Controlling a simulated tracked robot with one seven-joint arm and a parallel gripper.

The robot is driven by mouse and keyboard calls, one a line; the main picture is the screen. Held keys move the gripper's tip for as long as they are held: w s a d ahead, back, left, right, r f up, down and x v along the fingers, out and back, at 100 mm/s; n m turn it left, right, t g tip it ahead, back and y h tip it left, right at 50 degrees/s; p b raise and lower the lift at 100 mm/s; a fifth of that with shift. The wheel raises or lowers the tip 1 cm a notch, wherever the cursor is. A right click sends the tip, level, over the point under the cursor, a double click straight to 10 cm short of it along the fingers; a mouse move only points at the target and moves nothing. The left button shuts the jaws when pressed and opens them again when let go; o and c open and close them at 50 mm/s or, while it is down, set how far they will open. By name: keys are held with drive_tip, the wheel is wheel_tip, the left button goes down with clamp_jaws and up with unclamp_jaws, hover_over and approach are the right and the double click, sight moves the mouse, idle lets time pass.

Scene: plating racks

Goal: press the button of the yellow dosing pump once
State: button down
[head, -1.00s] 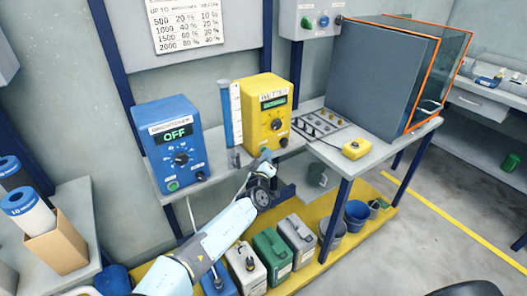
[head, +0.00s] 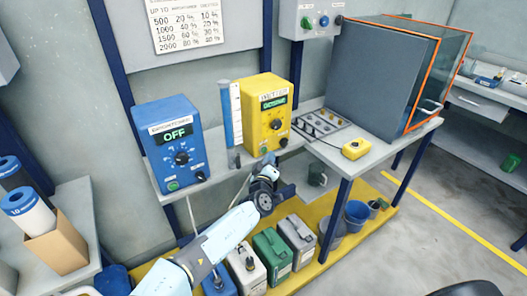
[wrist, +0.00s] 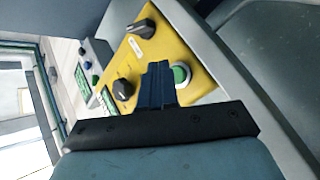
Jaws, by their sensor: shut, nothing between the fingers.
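The yellow dosing pump (head: 258,112) stands on the bench shelf, with a green-lit display and black knobs on its front. In the wrist view the yellow front panel (wrist: 190,42) fills the upper middle, with two black knobs and a round green button (wrist: 182,74). My gripper (wrist: 158,68) is shut and empty. Its dark fingertips lie just left of the green button in that picture and overlap its edge; I cannot tell if they touch it.
A blue dosing pump (head: 166,130) showing OFF stands to the left, with a clear cylinder (head: 234,110) between the pumps. A yellow button box (head: 355,149) sits to the right. Canisters (head: 272,252) stand below.

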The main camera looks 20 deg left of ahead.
drive_tip(key=s+d, duration=0.3)
drive_tip(key=shift+s+d, duration=0.1)
drive_tip(key=shift+d, duration=0.3)
idle(0.8)
